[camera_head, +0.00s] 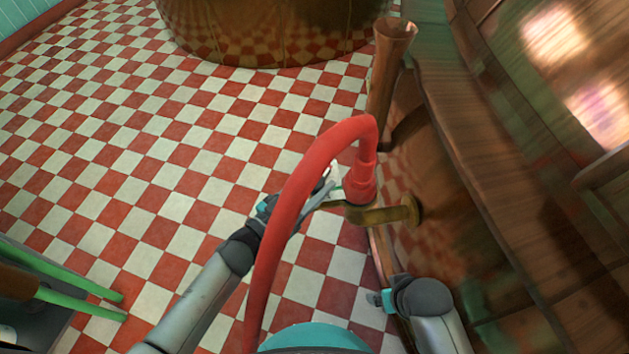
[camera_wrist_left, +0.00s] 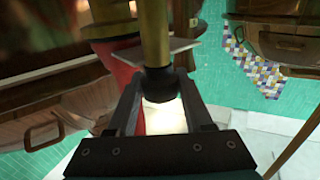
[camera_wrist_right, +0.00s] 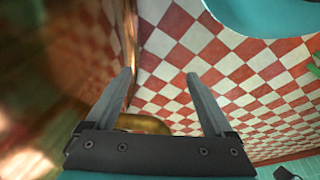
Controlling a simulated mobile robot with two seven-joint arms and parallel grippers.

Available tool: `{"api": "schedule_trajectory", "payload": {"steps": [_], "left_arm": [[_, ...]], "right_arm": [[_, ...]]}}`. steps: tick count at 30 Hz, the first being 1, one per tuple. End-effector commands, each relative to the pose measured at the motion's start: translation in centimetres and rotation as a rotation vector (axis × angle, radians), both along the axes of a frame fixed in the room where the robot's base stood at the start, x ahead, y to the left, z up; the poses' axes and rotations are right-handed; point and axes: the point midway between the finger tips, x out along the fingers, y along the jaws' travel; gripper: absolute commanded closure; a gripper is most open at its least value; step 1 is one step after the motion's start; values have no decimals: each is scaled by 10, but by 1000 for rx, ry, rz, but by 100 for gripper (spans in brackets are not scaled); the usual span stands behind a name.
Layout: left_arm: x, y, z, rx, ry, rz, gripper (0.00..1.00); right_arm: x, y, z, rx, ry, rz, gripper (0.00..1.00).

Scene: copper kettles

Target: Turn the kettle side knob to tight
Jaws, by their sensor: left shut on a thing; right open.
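The copper kettle (camera_head: 432,165) stands at the right of the head view. A brass side pipe (camera_head: 400,212) sticks out of it, with a red hose (camera_head: 318,155) fitted on top. My left gripper (camera_head: 328,188) is beside this fitting, partly hidden behind the hose. In the left wrist view, my left gripper (camera_wrist_left: 157,100) is shut on the dark end of a brass side knob (camera_wrist_left: 155,48). My right gripper (camera_head: 380,300) is low beside the kettle. In the right wrist view (camera_wrist_right: 160,75) its fingers are apart and empty. The knob's tightness cannot be told.
Wooden boards (camera_head: 490,170) run along the kettle's right side. A brown upright pipe (camera_head: 386,85) rises behind the hose. Another large copper vessel (camera_head: 265,30) stands at the back. Green rails (camera_head: 70,300) are at the lower left. The red and white checked floor (camera_head: 130,150) between is clear.

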Motion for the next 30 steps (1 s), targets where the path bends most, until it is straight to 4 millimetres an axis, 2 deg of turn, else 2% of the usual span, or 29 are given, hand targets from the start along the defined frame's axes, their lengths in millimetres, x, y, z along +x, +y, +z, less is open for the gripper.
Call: {"api": "schedule_trajectory", "payload": {"steps": [1,4,14,24,27,30], "left_arm": [[0,0,0,0,0,0,90],[0,0,0,0,0,0,100],[0,1,0,4,-1,-37,100],[2,3,-1,10,-2,-256,100],[2,3,-2,8,-3,-346,100],[2,2,-3,7,-2,-423,100]], "right_arm": [[0,0,0,0,0,0,13],[0,0,0,0,0,0,13],[0,0,0,0,-2,0,13],[-6,-1,-9,-3,18,0,13],[7,-1,6,1,-19,-1,13],[12,0,17,3,-36,-1,13]]}}
